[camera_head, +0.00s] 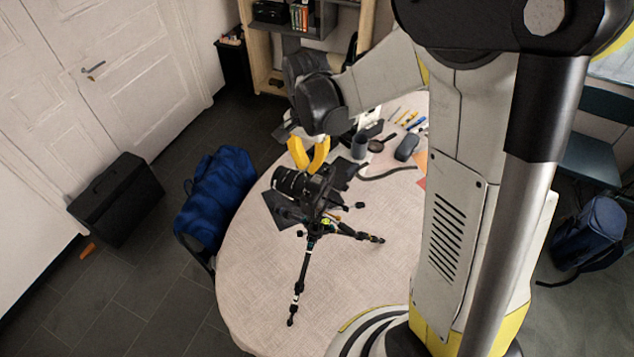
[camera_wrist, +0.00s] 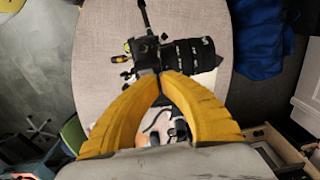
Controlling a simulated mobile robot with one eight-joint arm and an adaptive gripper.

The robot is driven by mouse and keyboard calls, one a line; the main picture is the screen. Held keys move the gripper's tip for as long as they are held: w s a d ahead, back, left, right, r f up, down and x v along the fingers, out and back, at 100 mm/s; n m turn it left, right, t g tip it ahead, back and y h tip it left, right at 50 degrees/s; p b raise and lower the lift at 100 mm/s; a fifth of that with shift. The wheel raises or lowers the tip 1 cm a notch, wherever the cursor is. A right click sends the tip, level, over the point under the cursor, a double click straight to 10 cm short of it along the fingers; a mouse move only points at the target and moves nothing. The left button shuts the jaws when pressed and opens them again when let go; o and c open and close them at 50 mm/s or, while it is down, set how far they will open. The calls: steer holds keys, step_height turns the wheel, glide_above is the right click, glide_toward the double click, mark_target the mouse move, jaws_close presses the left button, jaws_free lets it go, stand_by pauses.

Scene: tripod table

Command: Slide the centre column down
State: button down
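The black tripod (camera_head: 300,272) stands on the round table with its legs spread. A black camera (camera_head: 316,194) with a thick lens (camera_head: 289,182) sits on its head. The camera (camera_wrist: 145,54) and lens (camera_wrist: 190,54) also show in the wrist view. The centre column is mostly hidden under the camera; small green-yellow parts (camera_head: 325,224) show at the leg joint. My gripper (camera_head: 308,170) comes from above, its yellow fingers converging at the camera's top. In the wrist view my gripper (camera_wrist: 160,75) has its tips together at the camera's edge; contact is unclear.
The round table (camera_head: 260,310) has a bare front left part. A mug (camera_head: 359,145), a dark mouse-like object (camera_head: 407,147), a magnifier (camera_head: 376,146) and pens lie behind the tripod. A blue bag (camera_head: 215,195) is left of the table, and a black case (camera_head: 117,198) stands farther left.

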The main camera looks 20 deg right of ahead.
mark_target(309, 177)
steer(key=shift+f+b, duration=4.2)
steer(key=shift+f, duration=0.4)
stand_by(0.3)
steer(key=shift+r+p, duration=1.95)
steer(key=shift+r, duration=1.15)
steer(key=shift+s+f, duration=0.1)
